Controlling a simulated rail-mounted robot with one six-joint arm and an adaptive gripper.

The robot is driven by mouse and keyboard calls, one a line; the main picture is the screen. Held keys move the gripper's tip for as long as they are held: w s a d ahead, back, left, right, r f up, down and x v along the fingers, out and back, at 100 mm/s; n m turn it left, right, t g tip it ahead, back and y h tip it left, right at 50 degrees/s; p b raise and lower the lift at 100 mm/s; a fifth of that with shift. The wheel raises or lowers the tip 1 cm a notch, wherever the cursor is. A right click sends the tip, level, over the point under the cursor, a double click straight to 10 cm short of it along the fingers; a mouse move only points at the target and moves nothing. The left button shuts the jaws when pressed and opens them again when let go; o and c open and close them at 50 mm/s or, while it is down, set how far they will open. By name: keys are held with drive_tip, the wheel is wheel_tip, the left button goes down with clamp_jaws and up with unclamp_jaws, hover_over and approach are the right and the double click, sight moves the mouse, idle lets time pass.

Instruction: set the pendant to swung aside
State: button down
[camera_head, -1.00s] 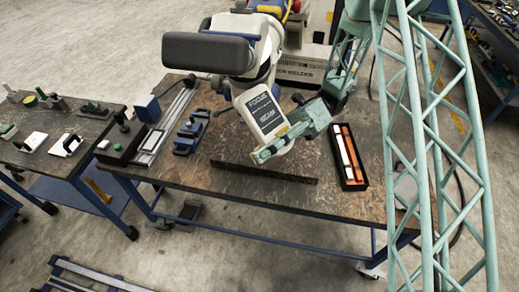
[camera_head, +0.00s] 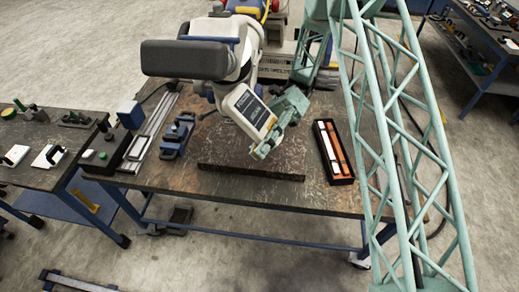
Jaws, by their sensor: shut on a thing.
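My green gripper (camera_head: 268,143) is at the lower right side of the white housing, shut on the pendant. The exact grip spot is small and partly hidden by the fingers and housing. The pendant's upper joint and its support are only partly visible at the top edge.
A black tray with orange and white strips (camera_head: 333,150) lies right of my gripper. A blue clamp (camera_head: 177,137) and a rail (camera_head: 150,125) stand left. A smaller bench (camera_head: 45,145) adjoins at left.

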drive_tip(key=c, duration=2.4)
unclamp_jaws()
drive_tip(key=shift+w, duration=0.15)
drive_tip(key=shift+v, duration=3.65)
drive_tip(key=shift+c, duration=0.3)
